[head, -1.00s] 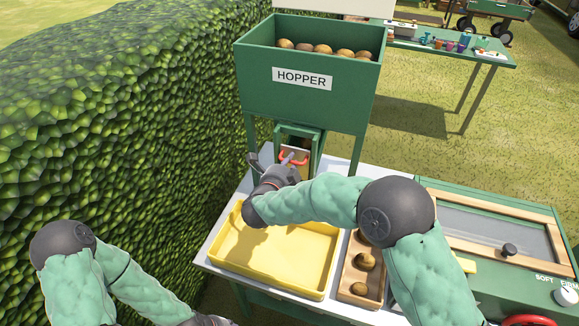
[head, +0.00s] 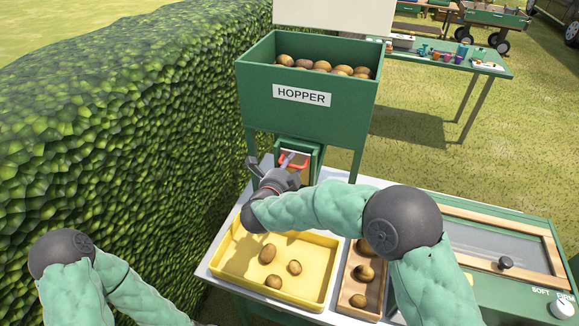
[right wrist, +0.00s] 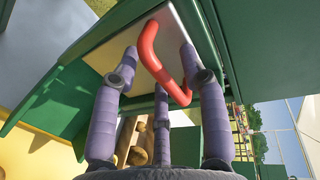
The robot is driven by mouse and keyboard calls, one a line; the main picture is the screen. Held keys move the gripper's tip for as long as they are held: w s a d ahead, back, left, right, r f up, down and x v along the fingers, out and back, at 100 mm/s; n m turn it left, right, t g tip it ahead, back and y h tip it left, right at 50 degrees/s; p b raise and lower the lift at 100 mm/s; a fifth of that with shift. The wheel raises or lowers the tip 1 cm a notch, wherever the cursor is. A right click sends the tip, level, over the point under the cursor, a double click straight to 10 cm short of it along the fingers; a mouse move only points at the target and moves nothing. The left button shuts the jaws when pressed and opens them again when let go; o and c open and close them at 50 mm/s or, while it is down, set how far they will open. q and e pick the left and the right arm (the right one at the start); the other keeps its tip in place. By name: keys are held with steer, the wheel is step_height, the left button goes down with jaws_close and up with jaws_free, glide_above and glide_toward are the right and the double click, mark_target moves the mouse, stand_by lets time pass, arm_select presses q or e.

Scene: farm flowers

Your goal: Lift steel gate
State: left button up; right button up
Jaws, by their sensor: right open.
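The steel gate with its red handle (head: 293,162) is in the green chute under the hopper (head: 306,105). Contact is hard to tell. Several potatoes (head: 272,264) lie in the yellow tray (head: 232,266) below the chute. My left gripper is out of view.
A wooden tray (head: 347,292) with potatoes stands right of the yellow tray. A green machine (head: 495,236) with a knob is further right. A hedge (head: 120,150) borders the left side. A green table (head: 470,68) stands behind.

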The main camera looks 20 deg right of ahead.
steer(key=v, duration=1.2)
stand_by(0.3)
